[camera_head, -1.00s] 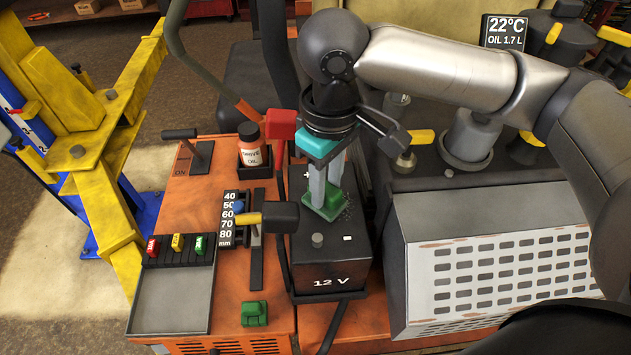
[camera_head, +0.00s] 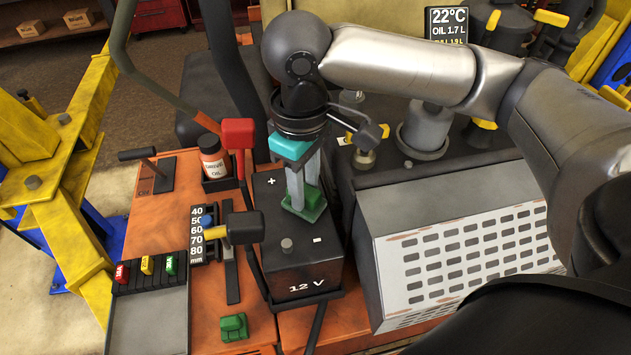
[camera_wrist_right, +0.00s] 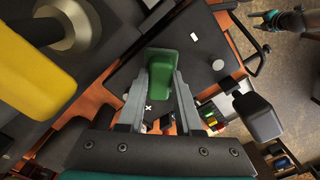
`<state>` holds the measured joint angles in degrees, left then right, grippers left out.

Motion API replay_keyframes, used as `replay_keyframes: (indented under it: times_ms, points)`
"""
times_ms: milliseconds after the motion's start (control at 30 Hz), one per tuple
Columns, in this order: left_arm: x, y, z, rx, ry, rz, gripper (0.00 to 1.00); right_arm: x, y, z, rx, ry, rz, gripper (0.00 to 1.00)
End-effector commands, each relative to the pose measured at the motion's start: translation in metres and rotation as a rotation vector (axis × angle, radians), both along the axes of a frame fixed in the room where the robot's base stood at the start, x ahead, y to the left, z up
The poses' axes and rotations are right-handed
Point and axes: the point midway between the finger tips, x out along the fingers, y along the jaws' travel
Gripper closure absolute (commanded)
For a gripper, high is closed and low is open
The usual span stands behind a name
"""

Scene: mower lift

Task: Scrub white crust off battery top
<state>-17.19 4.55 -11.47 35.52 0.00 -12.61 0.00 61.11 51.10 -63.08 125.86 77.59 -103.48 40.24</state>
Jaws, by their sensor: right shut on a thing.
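The black battery (camera_head: 300,268), marked 12 V, stands on the orange deck. My right gripper (camera_head: 303,203) points down over its top, shut on a green brush (camera_head: 313,197). The brush is at the battery top, near its right edge; I cannot tell how firmly it touches. In the right wrist view the green brush (camera_wrist_right: 172,65) sits between the two grey fingers. No white crust shows clearly; any under the brush is hidden. A small white mark (camera_head: 317,240) lies on the battery top. A dark arm end with teal, seemingly my left gripper (camera_wrist_right: 262,18), shows small in the wrist view.
A white slotted grille (camera_head: 465,262) stands close on the right.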

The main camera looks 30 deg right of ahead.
Motion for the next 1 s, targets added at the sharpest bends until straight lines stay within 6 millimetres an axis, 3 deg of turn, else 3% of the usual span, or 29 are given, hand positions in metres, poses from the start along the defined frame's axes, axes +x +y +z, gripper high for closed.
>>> replay_keyframes:
  times_ms: [800, 1000]
  points:
    - [0.001, 0.001, 0.000, 0.001, -0.001, 0.000, 0.32, 0.015, 0.057, 0.000, 0.006, -0.003, 0.008, 1.00]
    - [0.000, 0.000, 0.000, 0.001, 0.000, 0.000, 0.32, 0.017, 0.059, 0.001, 0.007, -0.006, 0.007, 1.00]
